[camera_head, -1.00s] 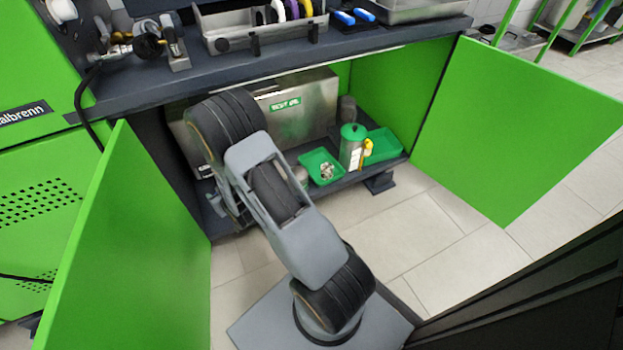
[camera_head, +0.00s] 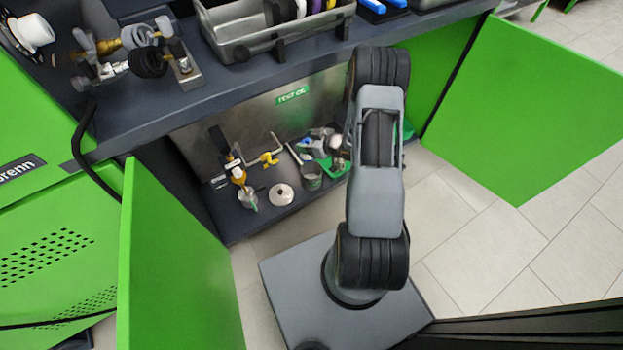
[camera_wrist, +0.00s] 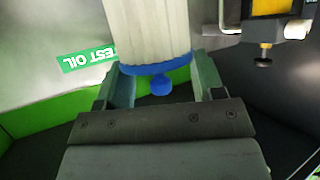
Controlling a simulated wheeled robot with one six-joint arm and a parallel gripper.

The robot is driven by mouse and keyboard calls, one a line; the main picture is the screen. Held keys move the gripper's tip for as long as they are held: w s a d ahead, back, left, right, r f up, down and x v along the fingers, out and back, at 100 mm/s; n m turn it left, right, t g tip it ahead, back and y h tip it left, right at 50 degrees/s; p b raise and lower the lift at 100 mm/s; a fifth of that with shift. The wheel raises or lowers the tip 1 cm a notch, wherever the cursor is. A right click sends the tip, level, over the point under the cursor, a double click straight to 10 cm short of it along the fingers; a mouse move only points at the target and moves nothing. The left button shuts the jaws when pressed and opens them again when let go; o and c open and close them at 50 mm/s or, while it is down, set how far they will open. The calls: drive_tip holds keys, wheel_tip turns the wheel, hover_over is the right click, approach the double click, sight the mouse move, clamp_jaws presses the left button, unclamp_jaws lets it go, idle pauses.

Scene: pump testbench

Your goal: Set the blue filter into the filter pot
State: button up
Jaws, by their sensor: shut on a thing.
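In the wrist view my gripper (camera_wrist: 160,88) is shut on the blue filter (camera_wrist: 150,35), a white pleated cylinder with a blue end cap and blue knob. The cap lies between the two fingers; the filter's far end is cut off by the picture edge. In the head view my gripper is mostly hidden by my arm, and small blue and white parts near it are too small to tell apart. An open metal cup (camera_head: 311,178), which looks like the filter pot, stands on the cabinet shelf (camera_head: 262,222), left of my arm and apart from other parts.
A pale round disc (camera_head: 281,194) lies left of the cup. A fitting with yellow parts (camera_head: 238,174) stands further left by the steel tank (camera_head: 255,118). A green tray (camera_head: 335,170) is right of the cup. The workbench (camera_head: 190,100) overhangs; green doors (camera_head: 545,110) stand open.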

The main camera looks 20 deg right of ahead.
drive_tip(key=s+d+f+n+g+y+p, duration=0.2)
drive_tip(key=s+d+n+g+y, duration=0.4)
drive_tip(key=s, duration=0.5)
drive_tip(key=shift+w+a+f+m+t+h+b, duration=0.3)
drive_tip(key=shift+w+a+f+b, duration=0.4)
drive_tip(key=shift+w+f+b, duration=1.05)
drive_tip(key=shift+w+a+f+m+t+h+b, duration=0.1)
drive_tip(key=shift+w+a+f+t+h+b, duration=0.6)
drive_tip(key=shift+w+f, duration=1.8)
drive_tip(key=shift+w+a+f+m+t+h+b, duration=0.15)
drive_tip(key=shift+w+a+f+b, duration=0.55)
drive_tip(key=shift+w+f+b, duration=1.4)
drive_tip(key=shift+s+f+p, duration=0.3)
drive_tip(key=shift+f, duration=0.05)
drive_tip(key=shift+f+b, duration=0.55)
drive_tip(key=o, duration=1)
drive_tip(key=shift+c, duration=0.2)
drive_tip(key=r+p+v, duration=0.1)
drive_tip(key=p+v, duration=0.3)
drive_tip(key=v, duration=0.8)
